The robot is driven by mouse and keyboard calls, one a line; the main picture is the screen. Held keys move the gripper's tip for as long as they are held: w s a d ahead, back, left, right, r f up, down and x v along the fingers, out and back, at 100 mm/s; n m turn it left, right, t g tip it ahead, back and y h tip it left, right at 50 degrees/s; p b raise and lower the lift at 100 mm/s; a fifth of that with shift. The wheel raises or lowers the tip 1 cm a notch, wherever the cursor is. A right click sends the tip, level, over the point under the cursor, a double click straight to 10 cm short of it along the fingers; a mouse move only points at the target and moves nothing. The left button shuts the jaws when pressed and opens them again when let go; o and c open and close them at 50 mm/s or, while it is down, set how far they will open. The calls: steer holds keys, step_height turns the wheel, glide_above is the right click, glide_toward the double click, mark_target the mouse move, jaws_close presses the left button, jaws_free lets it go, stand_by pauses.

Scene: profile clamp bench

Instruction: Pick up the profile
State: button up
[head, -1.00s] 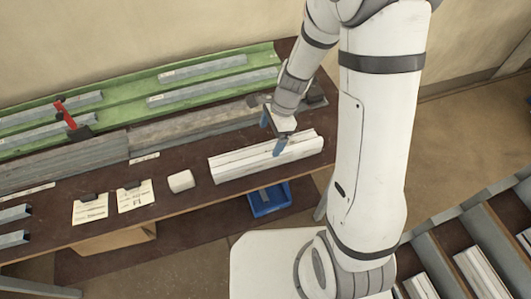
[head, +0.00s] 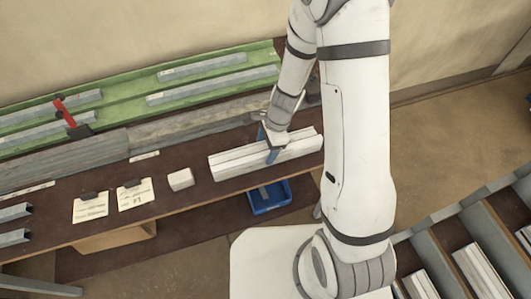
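The profile (head: 236,161) is a long white grooved bar lying on the dark brown bench (head: 187,204) near its right end. My gripper (head: 269,150) points down over the middle of the profile. One blue finger shows in front of the profile's near side and the other finger's tip is hidden behind the profile. The fingers appear to straddle it. I cannot tell whether they touch it. The profile rests on the bench.
A small white block (head: 180,179) sits left of the profile, with two clipped paper cards (head: 134,195) beyond. Grey planks and a green tray (head: 125,98) of metal bars lie behind. A red clamp (head: 66,112) stands at left. A blue bin (head: 268,198) sits below the bench edge.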

steer(key=c, duration=0.9)
steer(key=shift+r, duration=0.15)
steer(key=shift+c, duration=0.6)
